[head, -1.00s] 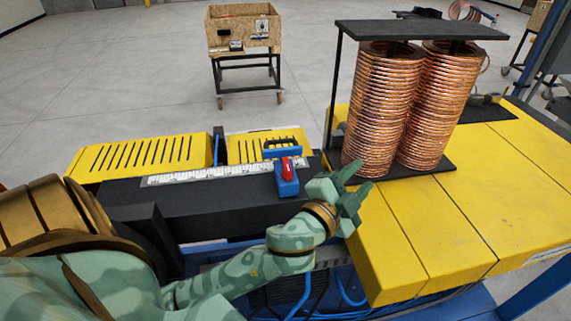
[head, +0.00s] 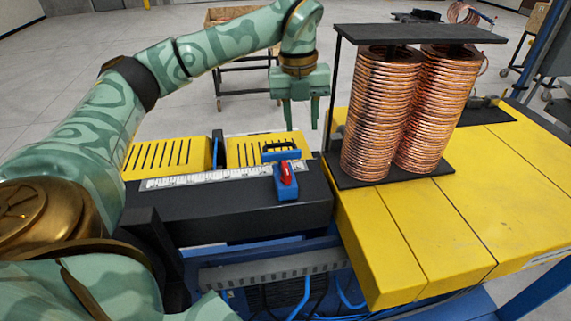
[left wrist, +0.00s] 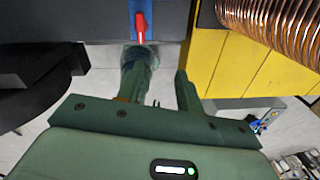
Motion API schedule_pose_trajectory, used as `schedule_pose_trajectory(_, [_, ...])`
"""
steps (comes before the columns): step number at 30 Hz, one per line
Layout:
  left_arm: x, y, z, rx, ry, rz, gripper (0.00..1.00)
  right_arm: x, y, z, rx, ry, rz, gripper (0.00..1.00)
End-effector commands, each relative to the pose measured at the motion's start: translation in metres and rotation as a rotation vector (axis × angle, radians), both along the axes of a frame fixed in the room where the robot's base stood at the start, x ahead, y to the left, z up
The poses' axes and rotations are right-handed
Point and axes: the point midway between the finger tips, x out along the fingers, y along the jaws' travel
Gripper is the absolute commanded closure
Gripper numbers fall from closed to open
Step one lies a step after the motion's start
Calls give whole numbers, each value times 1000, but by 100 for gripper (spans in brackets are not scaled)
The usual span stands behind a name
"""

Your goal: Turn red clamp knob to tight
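The red clamp knob (head: 287,173) sits on a small blue clamp (head: 288,190) at the right end of the black bar. Its handle runs roughly lengthwise toward me. My left gripper (head: 301,122) hangs above and behind the clamp, fingers pointing down, spread apart and empty. It does not touch the knob. In the left wrist view the red knob (left wrist: 140,27) shows beyond the fingertips of the gripper (left wrist: 161,63), nearer the left finger. My right gripper is not in view.
Two copper tube coils (head: 384,115) stand on a black stand right of the clamp, close to my left gripper. Yellow slotted covers (head: 165,157) and a white ruler strip (head: 200,178) lie left of it. A yellow table (head: 480,210) spreads right. A wooden crate stands behind.

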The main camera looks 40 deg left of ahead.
Motion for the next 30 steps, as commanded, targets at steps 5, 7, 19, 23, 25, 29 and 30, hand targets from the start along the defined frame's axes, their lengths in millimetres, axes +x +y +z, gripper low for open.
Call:
schedule_pose_trajectory(5, [-10, 32, 19, 63, 41, 180, 64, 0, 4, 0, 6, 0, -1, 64])
schedule_pose_trajectory(7, [-11, 35, 15, 67, 49, 198, 64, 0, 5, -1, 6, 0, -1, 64])
schedule_pose_trajectory(19, [-13, 34, -74, 66, 53, 195, 64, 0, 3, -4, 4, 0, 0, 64])
schedule_pose_trajectory(23, [-12, 34, -103, 65, 51, 195, 64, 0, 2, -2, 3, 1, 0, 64])
schedule_pose_trajectory(25, [-12, 34, -116, 65, 51, 195, 64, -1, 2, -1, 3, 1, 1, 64])
schedule_pose_trajectory(29, [-12, 33, -132, 65, 49, 194, 64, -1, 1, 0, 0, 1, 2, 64])
schedule_pose_trajectory(30, [-11, 33, -135, 64, 47, 194, 64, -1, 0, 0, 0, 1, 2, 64])
